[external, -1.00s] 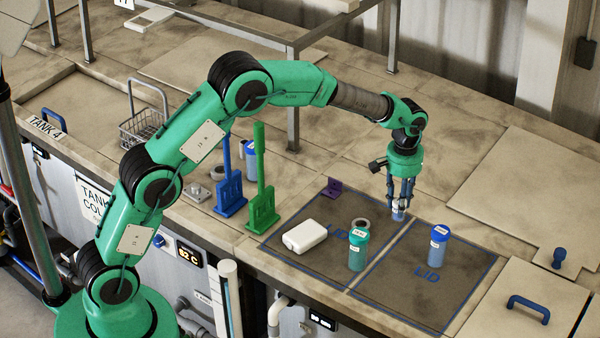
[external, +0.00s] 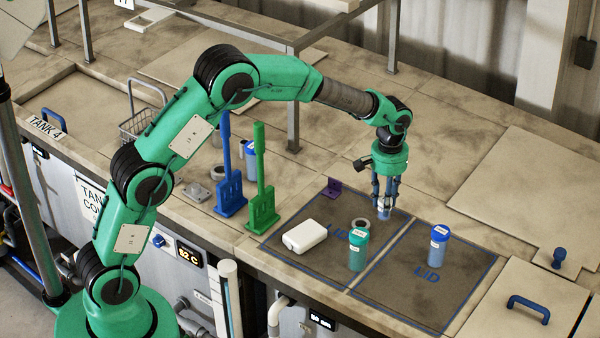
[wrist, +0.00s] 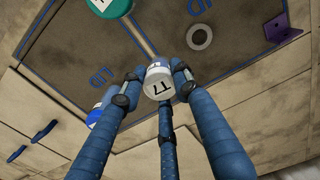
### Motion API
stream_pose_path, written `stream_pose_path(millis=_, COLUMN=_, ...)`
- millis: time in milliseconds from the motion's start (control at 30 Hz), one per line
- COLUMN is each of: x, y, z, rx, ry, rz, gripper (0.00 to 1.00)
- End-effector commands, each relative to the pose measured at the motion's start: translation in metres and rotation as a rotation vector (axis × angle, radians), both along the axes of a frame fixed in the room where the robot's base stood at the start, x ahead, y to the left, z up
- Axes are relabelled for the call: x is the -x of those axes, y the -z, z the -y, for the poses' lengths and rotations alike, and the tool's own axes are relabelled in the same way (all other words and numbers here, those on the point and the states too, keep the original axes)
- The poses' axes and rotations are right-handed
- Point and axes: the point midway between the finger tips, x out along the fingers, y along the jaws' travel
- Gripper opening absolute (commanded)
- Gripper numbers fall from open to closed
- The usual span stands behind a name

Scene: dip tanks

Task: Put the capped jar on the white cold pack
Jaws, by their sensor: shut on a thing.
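My gripper (external: 384,208) is shut on a small jar (external: 384,213) above the back part of the dark lid panels. In the wrist view the jar (wrist: 158,82) sits between the blue fingers (wrist: 157,92), its white marked cap facing the camera. The fingers hide much of it in the external view. Its height above the surface is hard to judge. The white cold pack (external: 304,236) lies flat on the left lid panel, left of my gripper and nearer the front. Nothing rests on it. It is not seen in the wrist view.
A green-capped jar (external: 358,251) stands right of the cold pack, and a blue-capped jar (external: 438,247) stands on the right panel. A grey ring (external: 360,226) lies behind the green-capped jar. A purple bracket (external: 332,187) and blue (external: 230,190) and green (external: 263,205) upright racks stand further left.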

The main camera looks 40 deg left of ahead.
Motion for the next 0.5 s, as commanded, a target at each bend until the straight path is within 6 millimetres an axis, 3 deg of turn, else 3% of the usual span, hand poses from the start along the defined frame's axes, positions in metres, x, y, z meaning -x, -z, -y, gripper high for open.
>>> stream_pose_path(millis=500, x=0.079, y=-0.008, z=-0.086, rx=0.0, ry=-0.033, rz=0.0, gripper=0.04)
